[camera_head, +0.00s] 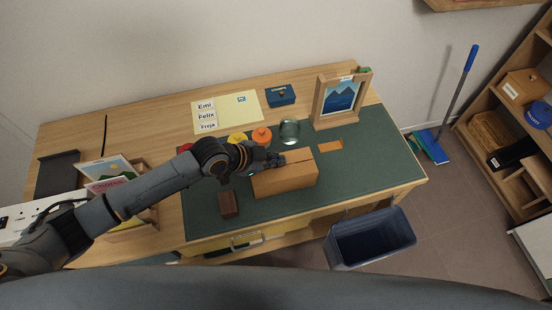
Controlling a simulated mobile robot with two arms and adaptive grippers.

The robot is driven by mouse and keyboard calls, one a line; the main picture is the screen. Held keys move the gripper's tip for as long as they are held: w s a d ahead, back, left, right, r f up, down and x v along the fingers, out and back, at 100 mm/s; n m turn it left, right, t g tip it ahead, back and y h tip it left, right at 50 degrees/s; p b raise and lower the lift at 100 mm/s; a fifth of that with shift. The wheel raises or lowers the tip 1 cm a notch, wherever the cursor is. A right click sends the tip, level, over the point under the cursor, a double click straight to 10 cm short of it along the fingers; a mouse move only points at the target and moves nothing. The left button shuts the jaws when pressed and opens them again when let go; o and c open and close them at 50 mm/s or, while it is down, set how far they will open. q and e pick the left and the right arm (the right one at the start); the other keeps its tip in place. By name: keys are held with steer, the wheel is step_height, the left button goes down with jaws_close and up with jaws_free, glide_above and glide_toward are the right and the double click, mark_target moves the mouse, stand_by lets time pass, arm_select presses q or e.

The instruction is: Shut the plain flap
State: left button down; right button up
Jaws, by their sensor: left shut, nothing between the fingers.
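A brown box (286,185) sits on the green mat, right of the middle of the desk. A thin line runs across its top; I cannot tell which part is the plain flap, or whether it is open. A small flat orange-brown piece (331,146) shows just beyond the box's far right corner; I cannot tell whether it belongs to the box. My left gripper (280,160) is shut and empty at the box's far left top edge. I cannot tell whether it touches. My right gripper is not in view.
The green mat (376,170) is clear right of the box. A dark brown block (228,204) lies left of it. Behind are an orange lidded pot (262,136), a glass ball (289,130) and a wooden picture frame (326,100). A blue bin (372,238) stands below the desk's front edge.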

arm_select(q)
step_height(320, 180, up, 3)
steer(key=p, duration=0.2)
steer(key=shift+r+p, duration=0.15)
steer(key=shift+p, duration=0.15)
steer(key=w+a+b+v, duration=0.1)
steer(key=b+v, duration=0.2)
steer(key=v, duration=0.6)
steer(key=shift+w+a+r, duration=0.15)
steer(key=shift+w+r, duration=0.05)
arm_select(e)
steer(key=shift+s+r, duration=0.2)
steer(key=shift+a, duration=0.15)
